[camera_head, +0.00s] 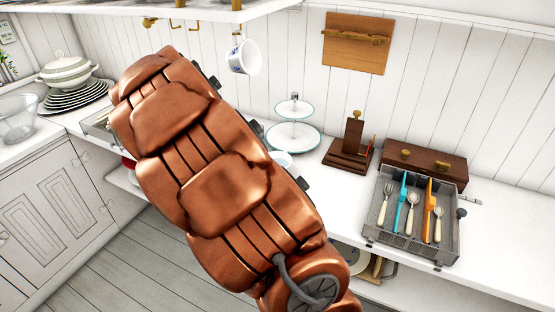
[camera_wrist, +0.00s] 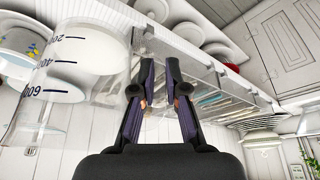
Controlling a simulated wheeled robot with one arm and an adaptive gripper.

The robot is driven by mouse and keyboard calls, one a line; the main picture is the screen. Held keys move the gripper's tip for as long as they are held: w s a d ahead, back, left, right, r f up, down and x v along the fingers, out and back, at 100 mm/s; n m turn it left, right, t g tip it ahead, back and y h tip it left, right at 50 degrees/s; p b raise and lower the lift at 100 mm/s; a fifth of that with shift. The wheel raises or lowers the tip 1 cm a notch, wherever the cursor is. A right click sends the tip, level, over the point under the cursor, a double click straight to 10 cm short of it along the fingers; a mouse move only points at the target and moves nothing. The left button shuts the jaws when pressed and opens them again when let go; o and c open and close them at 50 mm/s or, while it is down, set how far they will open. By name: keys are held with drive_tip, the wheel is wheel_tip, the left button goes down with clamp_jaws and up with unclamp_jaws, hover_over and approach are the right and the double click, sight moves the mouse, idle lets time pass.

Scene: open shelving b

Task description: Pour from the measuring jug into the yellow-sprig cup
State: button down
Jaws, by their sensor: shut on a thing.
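The clear measuring jug (camera_wrist: 62,76) fills the left of the wrist view, its dark scale marks upside down in that picture. My gripper (camera_wrist: 161,63) is at the middle of that view, its two dark fingers close together beside the jug and shut on it; the exact grip point is hard to make out through the clear wall. A white cup with a yellow and blue sprig (camera_wrist: 22,40) shows at the far left, beyond and partly overlapped by the jug. In the head view my arm hides the gripper and jug. A pale rim (camera_head: 283,158) there is mostly hidden behind my arm.
A tiered stand (camera_head: 293,135), a dark wooden holder (camera_head: 350,150), a brown box (camera_head: 428,164) and a grey cutlery tray (camera_head: 400,240) stand on the right counter. A blue-patterned cup (camera_head: 243,57) hangs above my arm. Stacked plates (camera_head: 75,99) and a tureen stand left.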

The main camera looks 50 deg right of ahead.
drive_tip(key=shift+r+p, duration=1.1)
drive_tip(key=shift+r, duration=1.85)
drive_tip(key=shift+a+f, duration=0.1)
drive_tip(key=shift+a, duration=0.05)
